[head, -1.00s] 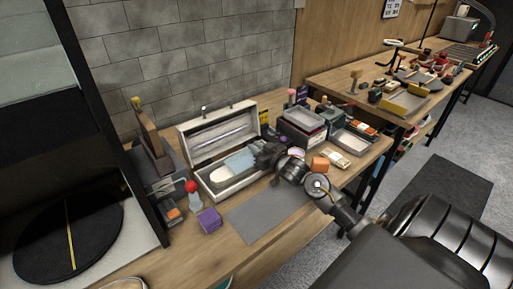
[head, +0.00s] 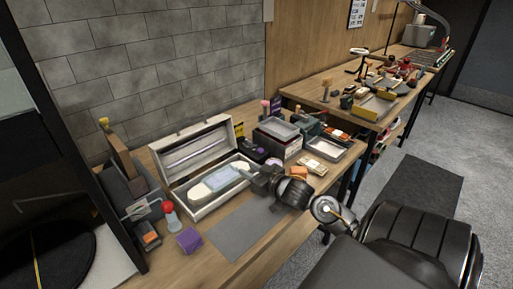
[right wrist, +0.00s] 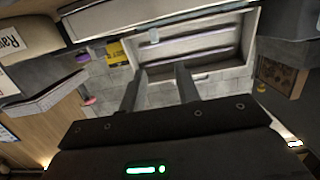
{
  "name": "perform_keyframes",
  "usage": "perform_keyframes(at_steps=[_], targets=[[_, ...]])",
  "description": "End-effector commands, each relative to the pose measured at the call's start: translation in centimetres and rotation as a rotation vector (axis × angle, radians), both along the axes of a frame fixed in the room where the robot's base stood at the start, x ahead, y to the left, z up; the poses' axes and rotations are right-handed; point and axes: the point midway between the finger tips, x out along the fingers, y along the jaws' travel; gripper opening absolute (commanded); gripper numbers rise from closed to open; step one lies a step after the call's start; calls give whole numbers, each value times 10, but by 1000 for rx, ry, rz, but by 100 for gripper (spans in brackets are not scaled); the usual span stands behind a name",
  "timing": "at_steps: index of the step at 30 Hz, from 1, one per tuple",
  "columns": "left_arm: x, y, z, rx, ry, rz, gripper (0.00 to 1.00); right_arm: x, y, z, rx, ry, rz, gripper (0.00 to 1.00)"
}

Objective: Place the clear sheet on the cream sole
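A pale, bluish clear sheet (head: 226,178) lies over the middle of the cream sole (head: 200,191), inside a white wooden box (head: 190,213) with its lid up. Cream ends of the sole show on both sides of the sheet. I cannot tell whether the sheet lies fully flat. My right gripper (head: 254,178) is at the sheet's right side, over the box's front edge. In the right wrist view its two fingers (right wrist: 160,88) are apart, with nothing visible between them; the box lid (right wrist: 205,45) shows beyond. My left gripper is not in view.
A grey mat (head: 240,228) lies in front of the box. A purple block (head: 188,240) and a red-topped bottle (head: 171,215) stand to the left. Stacked trays (head: 277,135) and an orange block (head: 298,172) are to the right.

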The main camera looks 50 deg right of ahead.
Motion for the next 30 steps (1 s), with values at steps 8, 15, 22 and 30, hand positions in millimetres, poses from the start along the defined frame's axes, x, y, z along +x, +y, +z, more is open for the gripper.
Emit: perform_keyframes(at_steps=[8, 15, 22, 30], targets=[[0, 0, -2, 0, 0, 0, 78, -27, 0, 6, -1, -3, -1, 32], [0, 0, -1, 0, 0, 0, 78, -28, 0, 7, -1, -5, -1, 32], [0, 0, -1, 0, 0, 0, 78, -28, 0, 7, -2, -5, -1, 32], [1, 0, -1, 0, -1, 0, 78, -27, 1, 7, -2, -5, 2, 32]])
